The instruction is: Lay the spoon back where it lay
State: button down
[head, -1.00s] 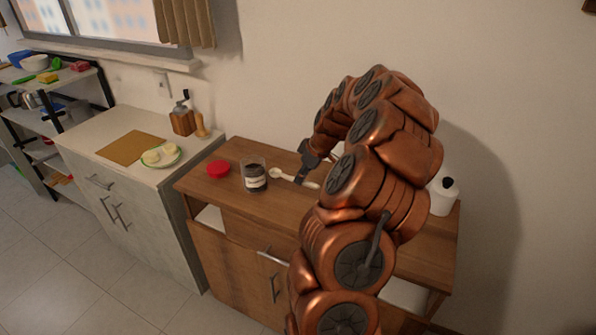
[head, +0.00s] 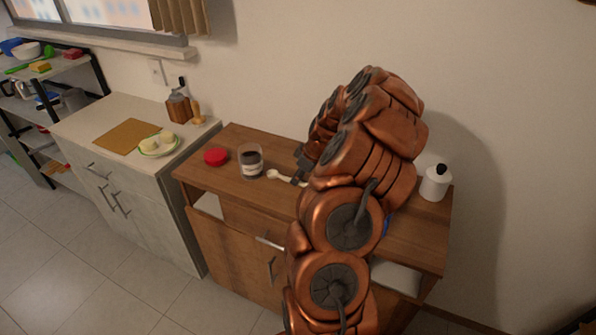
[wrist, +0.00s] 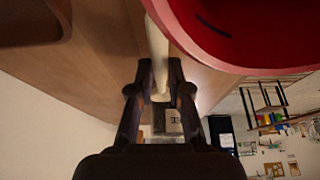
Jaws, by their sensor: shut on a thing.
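The pale spoon (head: 285,177) is by the jar, its bowl end pointing left toward it. My gripper (head: 299,179) is shut on the spoon's handle, partly hidden by my arm. In the wrist view my gripper (wrist: 159,92) has the pale handle (wrist: 157,45) between its fingers. The spoon is low over the brown wooden cabinet top (head: 228,187); I cannot tell whether it touches the wood.
A glass jar (head: 250,161) with dark contents and a red lid (head: 216,156) stand to the left. A white bottle (head: 435,183) stands at the right end. A large red rim (wrist: 250,55) is close in the wrist view.

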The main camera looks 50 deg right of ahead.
jog(key=shift+f, duration=0.1)
jog(key=c, duration=1)
grip_release()
jog(key=v, duration=1.2)
